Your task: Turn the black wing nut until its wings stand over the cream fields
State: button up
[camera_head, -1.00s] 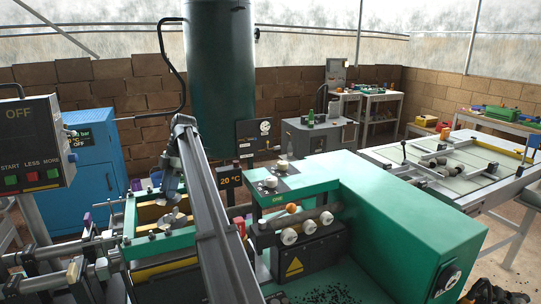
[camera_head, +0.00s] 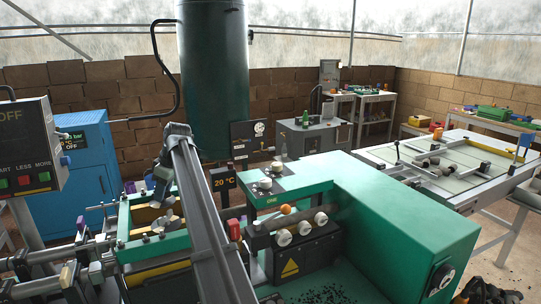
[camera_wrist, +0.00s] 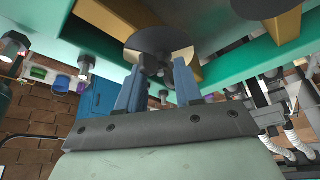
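My gripper (camera_wrist: 157,90) shows in the wrist view with two blue fingers pointing up the picture, apart at their bases and leaning inward. A small dark part (camera_wrist: 152,65), possibly the black wing nut, lies between or at the fingertips. Just beyond it is a round dark disc (camera_wrist: 160,36) with a tan patch at its edge. I cannot make out the wings or cream fields clearly. In the head view my gripper (camera_head: 161,187) hangs over the green frame (camera_head: 158,246) at the left. The fingers hide the contact, so I cannot tell whether they grip.
Grey round pieces (camera_head: 166,222) lie inside the green frame beside yellow bars. A green machine (camera_head: 420,215) with white knobs stands to the right. A control box (camera_head: 28,150) and blue cabinet (camera_head: 88,170) stand left. A dark green tank (camera_head: 212,80) rises behind.

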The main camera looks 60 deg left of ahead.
jog(key=m, duration=0.1)
jog(key=m+t+y, duration=0.1)
jog(key=m, duration=0.1)
jog(key=shift+s+d, duration=0.15)
jog(key=shift+d, duration=0.05)
jog(key=w+v, duration=0.1)
jog(key=v, duration=1.3)
jog(key=w+f+m+t, duration=0.1)
jog(key=w+f+m, duration=0.1)
jog(key=w, duration=0.8)
jog(key=w+a+f+m+t+y, duration=0.1)
jog(key=w+f+m, duration=0.1)
jog(key=w, duration=0.9)
jog(key=w+a+f+m+t, duration=0.1)
jog(key=w+f+m+t, duration=0.1)
jog(key=w, duration=0.9)
jog(key=shift+a+m+y, duration=0.1)
jog(key=shift+m+y, duration=0.3)
jog(key=shift+m, duration=0.1)
